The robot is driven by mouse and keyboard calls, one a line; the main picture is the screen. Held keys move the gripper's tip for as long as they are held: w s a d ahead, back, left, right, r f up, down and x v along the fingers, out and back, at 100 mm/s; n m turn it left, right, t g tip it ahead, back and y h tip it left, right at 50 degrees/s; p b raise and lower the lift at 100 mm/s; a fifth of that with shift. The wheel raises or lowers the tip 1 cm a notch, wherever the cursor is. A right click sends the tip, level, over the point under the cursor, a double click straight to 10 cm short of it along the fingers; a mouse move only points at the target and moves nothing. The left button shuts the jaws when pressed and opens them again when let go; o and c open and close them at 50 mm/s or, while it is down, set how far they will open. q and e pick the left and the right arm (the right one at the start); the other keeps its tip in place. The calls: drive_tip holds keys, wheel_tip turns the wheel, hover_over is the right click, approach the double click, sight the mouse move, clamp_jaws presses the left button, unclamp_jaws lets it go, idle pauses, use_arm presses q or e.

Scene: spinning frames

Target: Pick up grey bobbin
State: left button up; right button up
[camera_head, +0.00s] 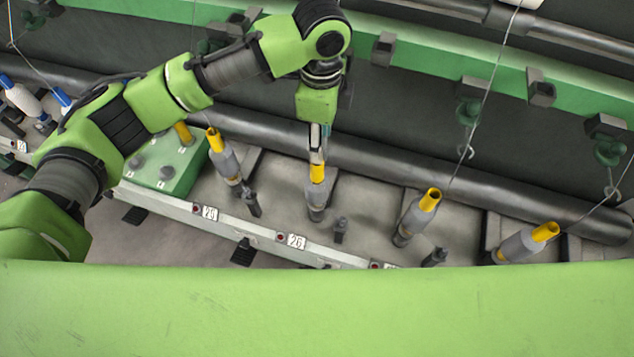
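Several grey bobbins with yellow tube tops stand in a row on the machine's ledge. One grey bobbin (317,198) stands near the "26" label, directly below my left gripper (317,156). The gripper points down, with its fingertips at or just above this bobbin's yellow top. I cannot tell whether they touch it or how far apart they are. Other grey bobbins stand at the left (228,165), to the right (410,222) and at the far right (520,245), the last ones leaning. My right gripper is not in view.
Dark pegs (340,230) stand in front of the bobbins. A green box (165,170) sits at the left of the ledge, and white-and-blue bobbins (22,97) stand at the far left. A dark roller (400,165) runs behind. Threads hang at the right.

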sight(318, 175)
use_arm(q)
wheel_tip(318, 175, down, 8)
drive_tip(key=shift+f+p, duration=0.15)
drive_tip(key=shift+p, duration=0.65)
drive_tip(key=f, duration=0.1)
drive_tip(key=f+p, duration=0.1)
drive_tip(key=f, duration=0.1)
drive_tip(key=f+p, duration=0.1)
drive_tip(key=f, duration=0.1)
drive_tip(key=shift+s+a, duration=0.25)
drive_tip(key=shift+f, duration=0.15)
clamp_jaws()
